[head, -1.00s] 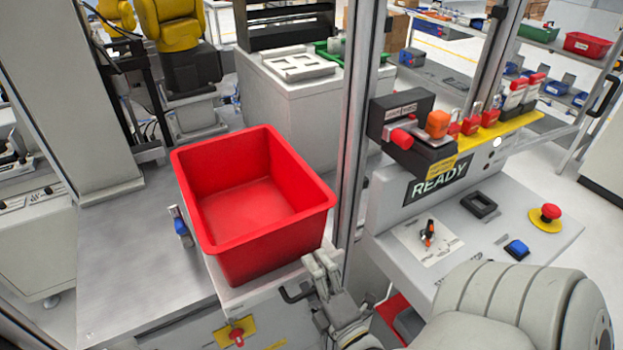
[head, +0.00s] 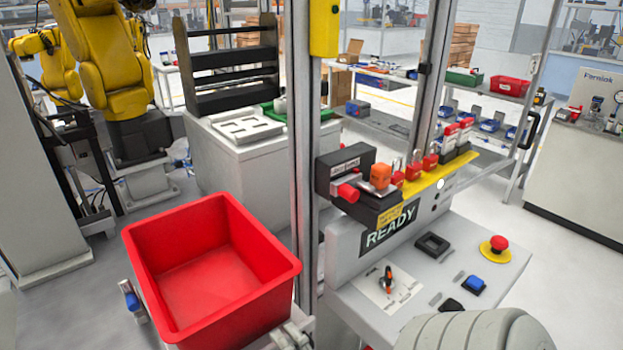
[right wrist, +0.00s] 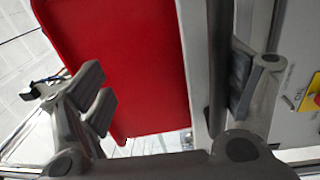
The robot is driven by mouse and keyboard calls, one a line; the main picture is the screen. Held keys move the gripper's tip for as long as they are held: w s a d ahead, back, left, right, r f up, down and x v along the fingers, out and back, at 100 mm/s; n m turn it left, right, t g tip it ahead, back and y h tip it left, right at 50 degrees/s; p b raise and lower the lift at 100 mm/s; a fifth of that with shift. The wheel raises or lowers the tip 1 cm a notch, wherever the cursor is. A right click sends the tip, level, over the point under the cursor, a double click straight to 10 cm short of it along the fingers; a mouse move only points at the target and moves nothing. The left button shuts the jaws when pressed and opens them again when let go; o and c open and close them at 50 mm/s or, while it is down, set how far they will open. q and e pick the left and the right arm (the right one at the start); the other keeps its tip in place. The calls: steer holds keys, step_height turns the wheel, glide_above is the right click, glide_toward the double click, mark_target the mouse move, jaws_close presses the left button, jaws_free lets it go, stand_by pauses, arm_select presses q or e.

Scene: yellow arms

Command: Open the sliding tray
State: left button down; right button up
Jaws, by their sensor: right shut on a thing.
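The sliding tray (right wrist: 194,70) is a light grey slab under a red bin (head: 212,262), and its edge shows in the right wrist view. The red bin (right wrist: 125,60) fills the middle of that view. A dark bar (right wrist: 218,60), which looks like the tray's handle, runs beside the tray edge. My right gripper (right wrist: 168,90) has its fingers on both sides of the tray edge and bar, and is shut on the handle; the exact contact is hard to see. My left gripper is out of view.
A metal post (head: 303,150) stands close to the bin's right. A control console (head: 420,275) with a READY sign, knob and red button (head: 499,243) is to the right. A yellow robot arm (head: 110,70) stands behind left. A blue clamp (head: 132,300) is left of the bin.

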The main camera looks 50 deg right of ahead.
steer(key=shift+s+a+r, duration=0.15)
steer(key=shift+s, duration=0.45)
steer(key=shift+s+a+r, duration=0.15)
steer(key=shift+s, duration=0.4)
steer(key=shift+c, duration=0.5)
steer(key=shift+s+a+f, duration=0.15)
steer(key=shift+s+f, duration=0.35)
steer(key=shift+s, duration=0.25)
steer(key=c, duration=0.3)
steer(key=shift+v, duration=1.4)
steer(key=shift+c, duration=0.6)
steer(key=v, duration=0.4)
steer(key=shift+w+a+r, duration=0.1)
steer(key=shift+r, duration=0.05)
steer(key=shift+c, duration=1.2)
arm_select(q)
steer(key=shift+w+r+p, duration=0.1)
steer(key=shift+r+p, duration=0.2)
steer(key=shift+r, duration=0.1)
arm_select(e)
steer(key=shift+w+f, duration=0.15)
steer(key=shift+f, duration=0.15)
